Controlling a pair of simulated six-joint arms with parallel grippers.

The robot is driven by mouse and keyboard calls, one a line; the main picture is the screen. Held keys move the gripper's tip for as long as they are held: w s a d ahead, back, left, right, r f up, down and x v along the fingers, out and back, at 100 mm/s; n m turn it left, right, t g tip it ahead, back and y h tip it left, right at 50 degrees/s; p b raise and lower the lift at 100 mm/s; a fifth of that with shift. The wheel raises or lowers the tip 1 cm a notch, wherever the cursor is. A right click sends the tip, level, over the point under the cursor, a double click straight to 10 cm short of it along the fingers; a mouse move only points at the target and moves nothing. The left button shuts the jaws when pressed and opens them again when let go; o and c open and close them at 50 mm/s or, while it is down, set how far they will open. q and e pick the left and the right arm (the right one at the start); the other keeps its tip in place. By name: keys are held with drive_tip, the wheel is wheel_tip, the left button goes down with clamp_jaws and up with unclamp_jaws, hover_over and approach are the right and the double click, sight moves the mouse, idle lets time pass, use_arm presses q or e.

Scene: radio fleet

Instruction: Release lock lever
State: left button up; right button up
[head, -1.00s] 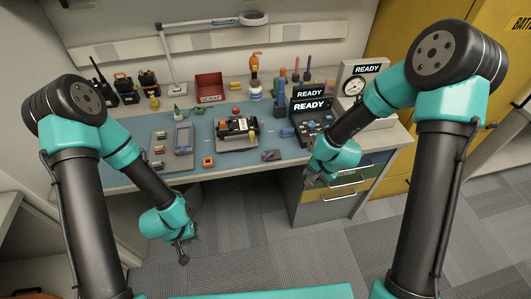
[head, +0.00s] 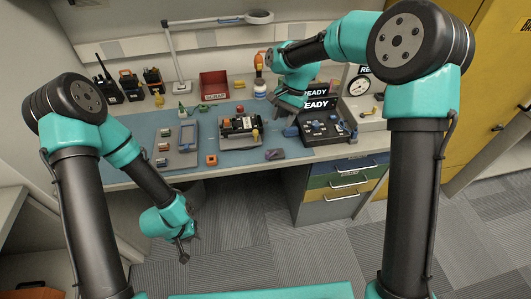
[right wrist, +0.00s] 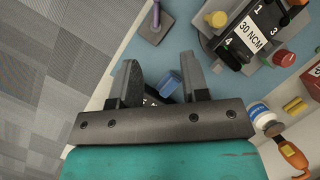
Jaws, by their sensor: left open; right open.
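The fixture (head: 238,146) stands mid-bench, holding a black unit (head: 238,124) labelled "30 NCM" in the right wrist view (right wrist: 250,38). A yellow knob (head: 256,134) is at its right side and also shows in the right wrist view (right wrist: 215,19). Which part is the lock lever, I cannot tell. My right gripper (right wrist: 160,66) is open over the bench, to the right of the fixture and apart from it. A blue block (right wrist: 167,83) shows between its fingers, not visibly gripped. My left gripper (head: 184,249) is open and empty, low in front of the bench.
A black console (head: 326,127) with a READY display is close to my right gripper. A red bin (head: 214,84), a white bottle (head: 260,91) and an orange-handled tool (right wrist: 293,156) stand at the back. A grey tray (head: 187,137) lies left of the fixture.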

sight(267, 152)
drive_tip(key=shift+g+h, duration=0.5)
drive_tip(key=r, duration=0.1)
drive_tip(key=a+r, duration=0.1)
drive_tip(key=r, duration=0.2)
drive_tip(key=shift+w+a+r, duration=0.2)
drive_tip(key=shift+a+r, duration=0.1)
drive_tip(key=shift+a, duration=0.05)
drive_tip(key=shift+f, duration=0.1)
drive_tip(key=x, duration=1.7)
drive_tip(key=shift+s+f, duration=0.1)
drive_tip(key=shift+s, duration=0.05)
drive_tip(key=shift+c, duration=0.2)
clamp_jaws()
